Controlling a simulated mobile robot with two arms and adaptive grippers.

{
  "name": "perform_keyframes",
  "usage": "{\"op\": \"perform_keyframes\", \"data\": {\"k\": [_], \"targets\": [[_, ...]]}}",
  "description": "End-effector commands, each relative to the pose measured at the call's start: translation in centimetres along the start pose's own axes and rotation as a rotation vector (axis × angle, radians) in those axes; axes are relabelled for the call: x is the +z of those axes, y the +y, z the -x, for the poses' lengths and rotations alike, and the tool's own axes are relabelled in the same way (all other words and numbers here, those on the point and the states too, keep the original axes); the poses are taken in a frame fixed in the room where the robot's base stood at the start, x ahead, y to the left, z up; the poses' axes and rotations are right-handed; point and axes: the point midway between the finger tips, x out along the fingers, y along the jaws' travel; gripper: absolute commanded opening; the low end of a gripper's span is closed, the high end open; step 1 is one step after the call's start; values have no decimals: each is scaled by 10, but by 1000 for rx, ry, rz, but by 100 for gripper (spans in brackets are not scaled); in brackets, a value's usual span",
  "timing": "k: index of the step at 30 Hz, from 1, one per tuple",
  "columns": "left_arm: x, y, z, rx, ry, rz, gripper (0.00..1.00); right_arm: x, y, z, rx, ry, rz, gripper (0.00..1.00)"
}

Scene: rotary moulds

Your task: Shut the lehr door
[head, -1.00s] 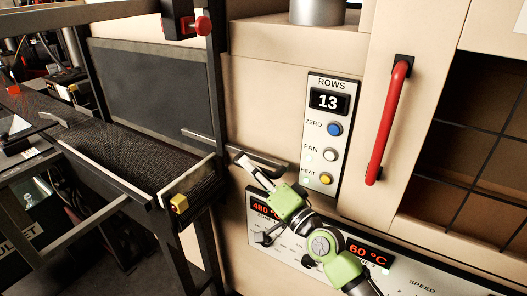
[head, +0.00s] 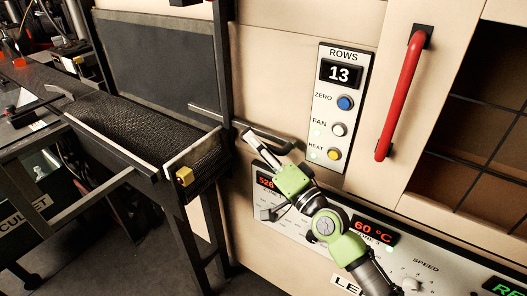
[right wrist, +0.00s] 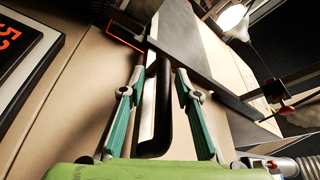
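The lehr's beige front fills the right of the head view. A beige panel there carries an upright red handle (head: 404,95), beside a dark gridded opening (head: 480,140). A dark grey panel (head: 160,70) stands behind the conveyor at the left. I cannot tell for sure which is the lehr door. A dark bar handle (head: 285,137) sticks out by the post at the panel's right edge. My right gripper (head: 258,143) is at this handle. In the right wrist view its fingers (right wrist: 158,80) are apart, with the black bar (right wrist: 154,125) between them. My left gripper is out of view.
A dark mesh conveyor (head: 150,130) with a yellow block (head: 185,176) at its end runs at the left. A button panel (head: 338,110) showing 13 is above my right arm. A temperature panel (head: 450,262) lies behind and below it.

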Motion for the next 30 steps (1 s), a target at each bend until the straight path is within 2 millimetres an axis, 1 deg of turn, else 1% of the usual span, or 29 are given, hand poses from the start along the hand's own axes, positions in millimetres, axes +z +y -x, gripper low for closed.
{"op": "perform_keyframes", "data": {"k": [2, 5, 12, 15, 18, 21, 24, 30], "targets": [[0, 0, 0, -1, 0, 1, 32, 0, 1, 7, 2, 0, 1, 30], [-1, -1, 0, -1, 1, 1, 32, 0, 2, 22, 3, -2, 1, 30], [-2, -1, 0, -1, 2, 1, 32, 1, 2, 76, 6, -5, 2, 30], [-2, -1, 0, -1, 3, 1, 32, 1, 3, 93, 6, -5, 2, 30], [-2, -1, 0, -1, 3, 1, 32, 1, 2, 106, 5, -4, 3, 30], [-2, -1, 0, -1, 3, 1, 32, 0, 2, 114, 5, -3, 2, 30], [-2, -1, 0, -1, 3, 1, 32, 0, 2, 118, 3, -2, 0, 30], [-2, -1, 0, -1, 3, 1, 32, 0, 2, 120, 3, -2, -1, 30]]}}
